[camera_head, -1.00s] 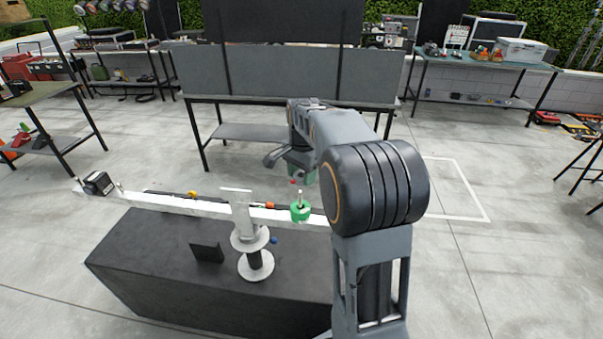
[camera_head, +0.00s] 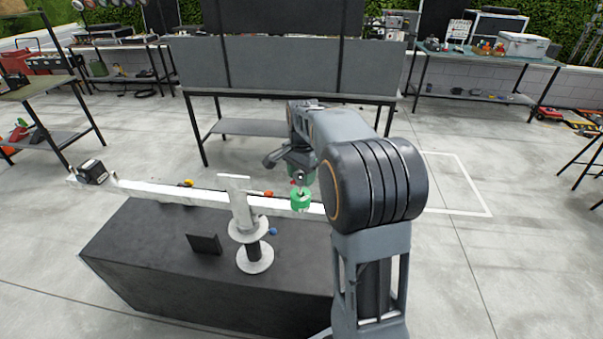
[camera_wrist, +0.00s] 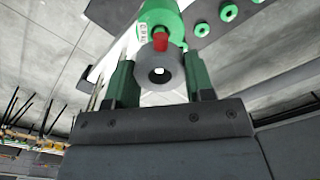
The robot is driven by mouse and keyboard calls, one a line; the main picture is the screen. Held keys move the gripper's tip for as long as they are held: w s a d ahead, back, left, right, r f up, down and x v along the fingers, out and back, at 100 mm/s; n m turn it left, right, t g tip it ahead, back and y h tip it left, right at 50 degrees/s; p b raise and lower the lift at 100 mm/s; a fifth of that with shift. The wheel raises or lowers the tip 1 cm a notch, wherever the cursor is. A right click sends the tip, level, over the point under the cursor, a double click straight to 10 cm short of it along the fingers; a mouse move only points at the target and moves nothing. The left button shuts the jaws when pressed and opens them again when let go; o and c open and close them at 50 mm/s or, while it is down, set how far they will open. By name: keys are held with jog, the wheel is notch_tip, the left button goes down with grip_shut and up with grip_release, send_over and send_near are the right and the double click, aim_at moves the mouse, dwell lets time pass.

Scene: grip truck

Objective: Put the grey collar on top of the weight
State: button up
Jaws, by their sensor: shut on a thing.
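My gripper (camera_wrist: 160,85) is shut on the grey collar (camera_wrist: 173,80), a ring with a round hole, held between its green fingers in the wrist view. The green weight (camera_wrist: 152,14), with a white label, lies just beyond the collar there. A small red part shows between them. In the head view the green weight (camera_head: 301,203) is at the right part of the white beam. My gripper (camera_head: 300,176) is right above it, partly hidden by my arm. I cannot tell whether the collar touches the weight.
The white beam (camera_head: 160,191) crosses a white stand (camera_head: 242,205) on a dark block (camera_head: 140,245). A black box-shaped piece (camera_head: 93,172) is at the beam's left end. A small dark plate (camera_head: 205,243) stands on the block. Several green rings (camera_wrist: 228,12) show beside the weight.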

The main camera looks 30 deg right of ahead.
aim_at(301, 187)
jog(key=shift+f+b, duration=1.4)
jog(key=shift+f, duration=0.9)
jog(key=o, duration=1)
notch_tip(301, 187, up, 14)
jog(key=shift+d+f, duration=0.1)
